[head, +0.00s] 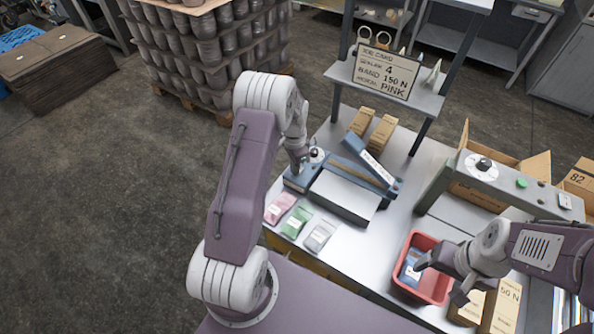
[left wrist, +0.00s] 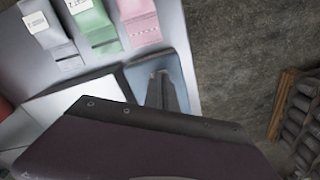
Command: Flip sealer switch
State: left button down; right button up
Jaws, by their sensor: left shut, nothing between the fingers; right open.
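The sealer (head: 345,193) is a blue-grey machine with a pale plate in front and a labelled arm (head: 369,159) tilted up over it. A round dial (head: 317,155) sits at its left end. My left gripper (head: 299,166) is shut and empty, pointing down at the sealer's left end beside the dial. In the left wrist view the shut fingers (left wrist: 162,92) are over the blue sealer housing (left wrist: 181,68). The switch itself cannot be made out; the gripper may hide it. My right gripper (head: 440,280) is open, over the red bin's right side.
Pink (head: 280,207), green (head: 297,221) and grey (head: 320,236) pouches lie in front of the sealer. The red bin (head: 441,293) holds a blue item. A job card (head: 385,71) stands on the shelf behind. A grey machine (head: 485,170) with a green button stands right.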

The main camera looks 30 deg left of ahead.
aim_at(305, 173)
pick_arm(q)
notch_tip(305, 173, up, 7)
jog(key=p, duration=0.6)
jog(key=shift+f, duration=0.1)
dwell(0.3)
jog(key=s+d+r+m+t+b, duration=0.1)
jog(key=s+d+r+t+b, duration=0.15)
jog(key=d+b, duration=0.65)
jog(key=s+d+f+n+b, duration=0.1)
jog(key=s+n, duration=0.3)
jog(key=s, duration=0.4)
jog(key=s+d+f+n+g+b, duration=0.1)
jog(key=s+f+n, duration=0.2)
jog(key=s, duration=0.4)
jog(key=shift+s+f+n, duration=0.15)
jog(key=shift+s+n, duration=0.25)
jog(key=shift+n, duration=0.1)
